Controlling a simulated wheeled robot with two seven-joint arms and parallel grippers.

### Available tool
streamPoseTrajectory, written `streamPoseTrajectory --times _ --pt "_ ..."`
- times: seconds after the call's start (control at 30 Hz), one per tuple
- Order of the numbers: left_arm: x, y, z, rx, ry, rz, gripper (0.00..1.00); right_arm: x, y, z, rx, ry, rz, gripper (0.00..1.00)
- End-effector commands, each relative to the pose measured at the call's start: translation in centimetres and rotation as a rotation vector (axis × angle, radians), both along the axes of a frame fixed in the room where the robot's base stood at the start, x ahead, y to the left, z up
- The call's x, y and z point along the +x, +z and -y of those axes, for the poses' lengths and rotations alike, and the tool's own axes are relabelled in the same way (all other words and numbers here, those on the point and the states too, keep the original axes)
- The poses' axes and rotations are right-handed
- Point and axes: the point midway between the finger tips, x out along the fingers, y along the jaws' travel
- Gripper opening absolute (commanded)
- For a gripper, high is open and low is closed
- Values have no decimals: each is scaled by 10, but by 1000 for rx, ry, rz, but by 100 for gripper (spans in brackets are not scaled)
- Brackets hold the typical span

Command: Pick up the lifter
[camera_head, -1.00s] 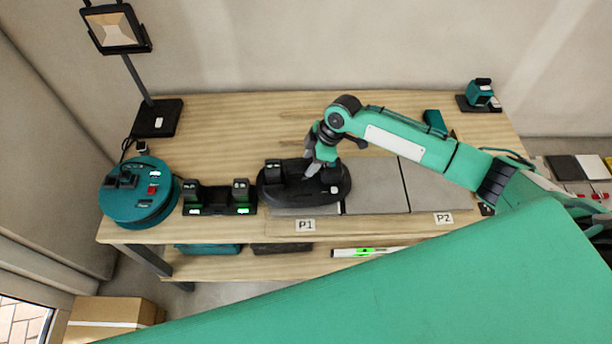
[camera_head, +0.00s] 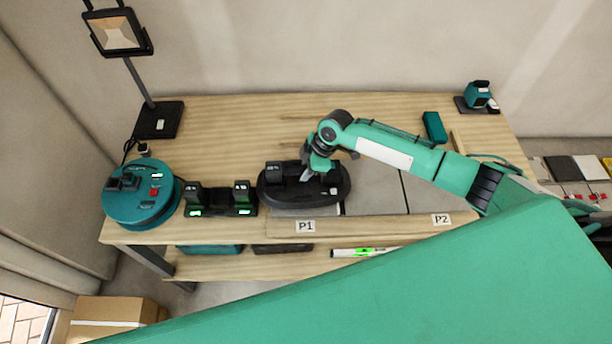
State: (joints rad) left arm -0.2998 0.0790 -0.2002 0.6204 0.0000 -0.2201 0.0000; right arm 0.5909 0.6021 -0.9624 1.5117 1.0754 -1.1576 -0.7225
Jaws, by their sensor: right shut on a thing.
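The fingertips are partly hidden by the wrist. I cannot tell whether the lifter is clear of the tile under it. My left gripper is not in view.
Grey tiles (camera_head: 375,190) lie right of the lifter, with labels P1 (camera_head: 306,226) and P2 (camera_head: 441,219) in front. A charger with two batteries (camera_head: 219,210) and a teal round reel (camera_head: 133,208) stand close on the left. A lamp base (camera_head: 157,120) and teal box (camera_head: 434,127) stand farther back.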

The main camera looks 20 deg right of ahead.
Motion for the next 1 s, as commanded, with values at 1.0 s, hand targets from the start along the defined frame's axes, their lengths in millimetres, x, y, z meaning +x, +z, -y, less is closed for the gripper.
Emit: streamPoseTrajectory --times 1.0 --pt "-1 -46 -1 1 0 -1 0 1 176 0 3 1 6 0"
